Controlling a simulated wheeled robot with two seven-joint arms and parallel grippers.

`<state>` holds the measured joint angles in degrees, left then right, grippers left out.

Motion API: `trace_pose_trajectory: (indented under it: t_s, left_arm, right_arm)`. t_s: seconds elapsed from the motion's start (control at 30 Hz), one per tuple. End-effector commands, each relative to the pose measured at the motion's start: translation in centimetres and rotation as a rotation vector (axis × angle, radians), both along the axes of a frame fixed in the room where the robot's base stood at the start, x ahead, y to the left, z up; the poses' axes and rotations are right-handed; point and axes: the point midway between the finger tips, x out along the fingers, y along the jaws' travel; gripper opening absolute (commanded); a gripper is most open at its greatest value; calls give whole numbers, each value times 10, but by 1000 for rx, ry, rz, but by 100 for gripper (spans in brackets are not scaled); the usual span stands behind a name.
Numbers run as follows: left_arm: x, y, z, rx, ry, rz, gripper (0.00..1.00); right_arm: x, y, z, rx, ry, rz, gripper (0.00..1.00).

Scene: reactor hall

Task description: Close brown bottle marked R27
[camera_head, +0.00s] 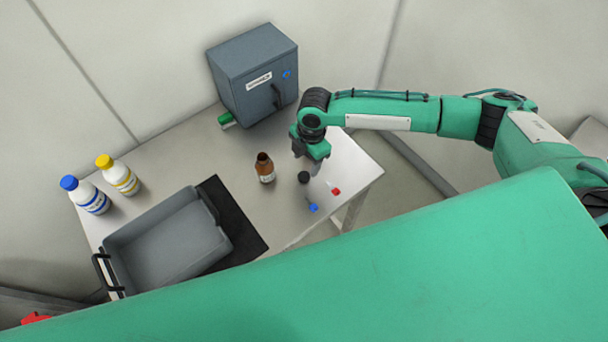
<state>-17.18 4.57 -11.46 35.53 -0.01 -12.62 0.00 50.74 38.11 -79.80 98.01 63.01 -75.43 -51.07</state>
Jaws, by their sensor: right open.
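A small brown bottle (265,168) with a pale label stands upright on the table, its dark mouth showing no cap. The label is too small to read. A black cap (304,177) lies on the table to the right of the bottle. My right gripper (318,166) is open above the table, pointing down, just above and to the right of the black cap, apart from the bottle. My left gripper is out of view.
A grey tray (206,199) sits on the table at the left, partly on a black mat (252,240). Two white bottles, blue-capped (88,197) and yellow-capped (122,178), stand behind it. A grey cabinet (240,91) stands at the back. Small blue (313,208) and red (336,191) items lie near the right edge.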

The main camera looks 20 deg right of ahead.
Motion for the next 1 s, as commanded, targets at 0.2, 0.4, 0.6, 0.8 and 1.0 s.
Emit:
trace_pose_trajectory:
  t_s: [0.2,0.4,0.6,0.8,1.0]
  left_arm:
    - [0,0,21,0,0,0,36]
    - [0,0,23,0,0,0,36]
    - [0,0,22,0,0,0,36]
    - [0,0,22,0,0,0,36]
    - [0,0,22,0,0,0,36]
  right_arm:
    - [-8,5,-25,-1,4,0,57]
    - [-9,7,-48,0,3,0,57]
    - [-8,7,-50,-1,2,0,57]
    - [-8,7,-50,-1,2,0,47]
    - [-8,7,-50,-1,2,0,10]
